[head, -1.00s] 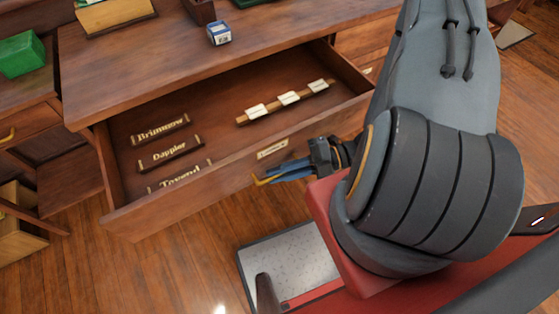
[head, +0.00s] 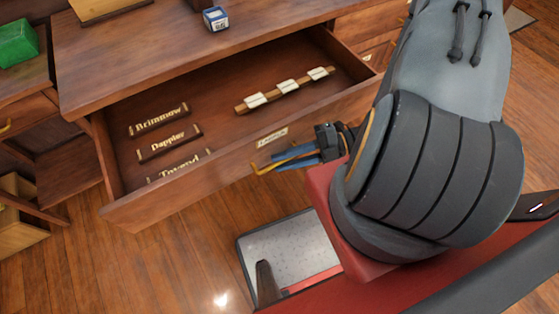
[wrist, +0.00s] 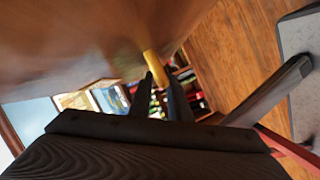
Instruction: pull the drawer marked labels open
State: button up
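The wooden drawer (head: 190,187) stands well out from the desk, with its inside showing. A small pale label plate (head: 272,138) is on its front; I cannot read the word. Its yellow handle (head: 258,170) sticks out below the plate and also shows in the wrist view (wrist: 154,66). My gripper (head: 284,161) is at the handle from the right. In the wrist view its two dark fingers (wrist: 160,76) stand apart, with the handle between or just past their tips. Whether they touch it is hard to tell.
In the drawer lie several dark name plates (head: 163,141) and a wooden strip (head: 285,90) with white tags. A blue box (head: 216,18) stands on the desk top (head: 150,55). A green box (head: 17,43) is at left.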

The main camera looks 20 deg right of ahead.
jog(key=v, duration=0.6)
jog(key=shift+b, duration=0.35)
